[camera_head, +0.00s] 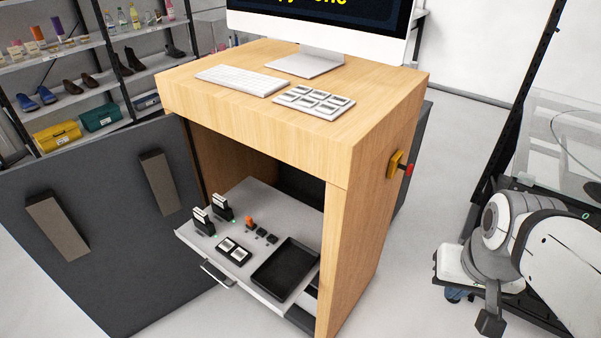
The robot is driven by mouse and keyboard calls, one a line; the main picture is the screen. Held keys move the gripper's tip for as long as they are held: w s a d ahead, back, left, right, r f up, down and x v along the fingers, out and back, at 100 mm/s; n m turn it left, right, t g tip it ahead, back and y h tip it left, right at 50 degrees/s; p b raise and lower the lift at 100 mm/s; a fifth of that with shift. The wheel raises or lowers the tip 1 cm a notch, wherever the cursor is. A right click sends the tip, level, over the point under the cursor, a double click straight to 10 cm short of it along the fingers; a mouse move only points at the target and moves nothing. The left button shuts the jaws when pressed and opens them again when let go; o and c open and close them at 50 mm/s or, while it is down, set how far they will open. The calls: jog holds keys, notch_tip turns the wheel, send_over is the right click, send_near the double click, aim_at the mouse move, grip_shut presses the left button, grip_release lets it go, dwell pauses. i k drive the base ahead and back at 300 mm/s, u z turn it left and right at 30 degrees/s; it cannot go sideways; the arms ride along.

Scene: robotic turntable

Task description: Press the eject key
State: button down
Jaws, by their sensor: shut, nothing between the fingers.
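I cannot make out which key is the eject key, as labels are too small. A black panel with two pale keys (233,251) lies on the pulled-out shelf (201,246) in the cabinet. Two dark upright docks with black-and-white fronts stand behind it, the left dock (204,221) and the right dock (222,207), each near a small green light. An orange piece (250,223) and small black blocks (262,233) stand beside them. A white pad with several keys (314,101) lies on the desk top. My gripper (490,322) is shut and empty at lower right, apart from the desk.
A black tray (285,270) sits on the shelf's right. A keyboard (241,79) and a monitor (320,15) with cut-off yellow text are on the wooden desk (250,126). A yellow-and-red switch (399,166) juts from its right side.

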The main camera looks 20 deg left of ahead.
aim_at(227, 245)
jog(key=z, duration=2.05)
jog(key=k, duration=2.45)
jog(key=u, duration=1.9)
jog(key=i, duration=1)
jog(key=u, duration=0.05)
